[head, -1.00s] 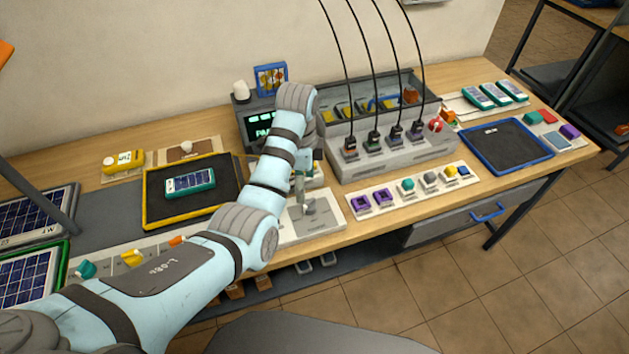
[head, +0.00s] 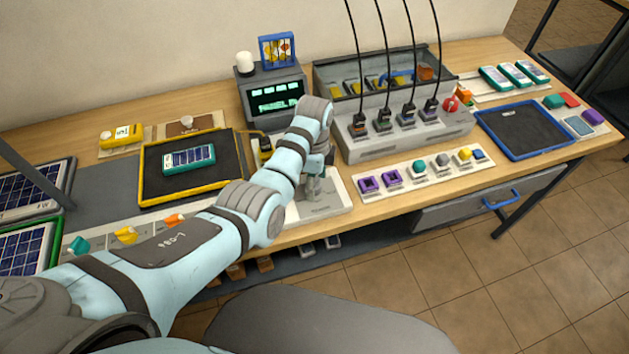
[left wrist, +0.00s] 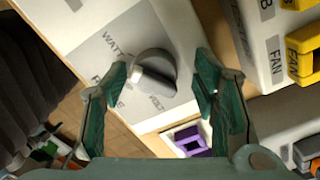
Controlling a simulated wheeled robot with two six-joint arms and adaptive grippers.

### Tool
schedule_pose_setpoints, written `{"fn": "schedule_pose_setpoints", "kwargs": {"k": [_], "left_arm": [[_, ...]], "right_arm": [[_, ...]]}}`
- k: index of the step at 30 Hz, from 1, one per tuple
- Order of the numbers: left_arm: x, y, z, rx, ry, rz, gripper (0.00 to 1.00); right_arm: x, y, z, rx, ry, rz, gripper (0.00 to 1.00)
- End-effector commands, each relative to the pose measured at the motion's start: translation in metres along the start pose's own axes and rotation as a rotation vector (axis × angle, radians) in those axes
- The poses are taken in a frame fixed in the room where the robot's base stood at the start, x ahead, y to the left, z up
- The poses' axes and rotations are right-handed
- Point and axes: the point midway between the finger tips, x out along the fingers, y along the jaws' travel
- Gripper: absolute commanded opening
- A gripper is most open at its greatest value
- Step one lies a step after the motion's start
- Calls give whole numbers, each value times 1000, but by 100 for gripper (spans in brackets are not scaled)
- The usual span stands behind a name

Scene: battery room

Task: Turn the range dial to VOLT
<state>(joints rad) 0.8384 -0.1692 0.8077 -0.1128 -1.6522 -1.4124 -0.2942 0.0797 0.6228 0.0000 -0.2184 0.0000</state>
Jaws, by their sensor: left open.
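The range dial (left wrist: 155,70) is a round grey knob with a pale raised bar, on a grey plate (left wrist: 95,62) printed WATT and, partly hidden by the knob, VOLT. The bar lies between the two words; its exact setting is hard to tell. My left gripper (left wrist: 162,80) is open, with one green finger on each side of the dial in the left wrist view. I cannot tell whether either finger touches it. In the head view the left gripper (head: 316,178) is over the dial's white base (head: 335,203) and mostly hides the dial. My right gripper is not in view.
A display (head: 277,103) with green text stands behind the dial's base. A grey box (head: 375,145) with several cabled plugs is right of it. A strip (head: 440,168) of coloured blocks lies in front. A yellow-rimmed tray (head: 146,182) is left, a blue-rimmed tray (head: 540,155) right.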

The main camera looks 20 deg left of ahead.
Motion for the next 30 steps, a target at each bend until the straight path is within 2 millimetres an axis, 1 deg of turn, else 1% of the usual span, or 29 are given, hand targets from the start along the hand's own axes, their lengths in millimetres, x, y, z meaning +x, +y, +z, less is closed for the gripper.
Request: {"fn": "schedule_pose_setpoints", "kwargs": {"k": [2,3,8,9,12,22,30], "left_arm": [[-1,0,0,0,0,0,54],[-1,0,0,0,0,0,52],[-1,0,0,0,0,0,27],[-1,0,0,0,0,1,20],[-1,1,0,0,0,2,6],[-1,1,0,-29,-1,5,6],[-2,2,0,-167,-1,7,6]], "right_arm": [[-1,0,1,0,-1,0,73],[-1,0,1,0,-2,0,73],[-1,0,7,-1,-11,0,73],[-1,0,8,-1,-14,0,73],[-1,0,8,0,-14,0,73],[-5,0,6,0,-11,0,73],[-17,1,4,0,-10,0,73]]}}
